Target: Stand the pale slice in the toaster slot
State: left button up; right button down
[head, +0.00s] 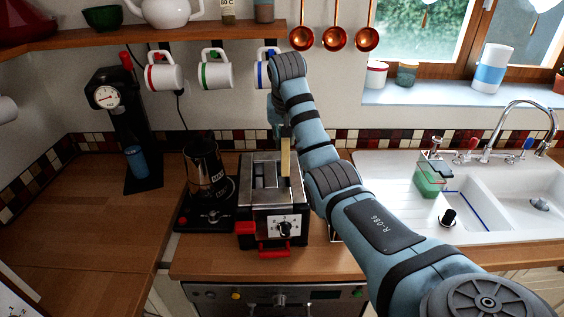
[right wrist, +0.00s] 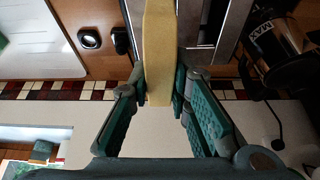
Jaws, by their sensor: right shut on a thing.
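The pale slice (head: 285,158) is upright and seen nearly edge-on, over the right part of the toaster's top. My right gripper (head: 284,128) is shut on its upper end. In the right wrist view the slice (right wrist: 158,45) stands between the two fingers of the gripper (right wrist: 160,88). The toaster (head: 262,212) is silver and black with a dial and a red lever at its front. It also shows in the right wrist view (right wrist: 235,25), beside the slice. I cannot tell whether the slice's lower edge is inside a slot. My left gripper is not in view.
A coffee pot (head: 205,168) on a black burner stands left of the toaster. A black machine with a gauge (head: 112,110) is farther left. Mugs (head: 216,75) and copper ladles (head: 334,40) hang behind. The sink (head: 510,195) is right. The wooden counter (head: 100,220) is clear at left.

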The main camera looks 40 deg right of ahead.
jog(key=x, duration=0.3)
jog(key=a+x, duration=0.1)
jog(key=x, duration=0.1)
jog(key=shift+w+f, duration=0.1)
jog(key=shift+f, duration=0.2)
jog(key=f, duration=0.1)
jog(key=s+f, duration=0.1)
jog(key=shift+f, duration=0.4)
jog(key=shift+w+f, duration=0.1)
jog(key=shift+f, duration=0.2)
jog(key=shift+w+f, duration=0.1)
jog(key=shift+w, duration=0.1)
jog(key=shift+w+f, duration=0.1)
jog(key=shift+f, duration=0.15)
jog(key=c, duration=1.8)
grip_release()
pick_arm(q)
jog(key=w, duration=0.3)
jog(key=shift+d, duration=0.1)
pick_arm(e)
jog(key=o, duration=0.3)
jog(key=shift+r, duration=0.1)
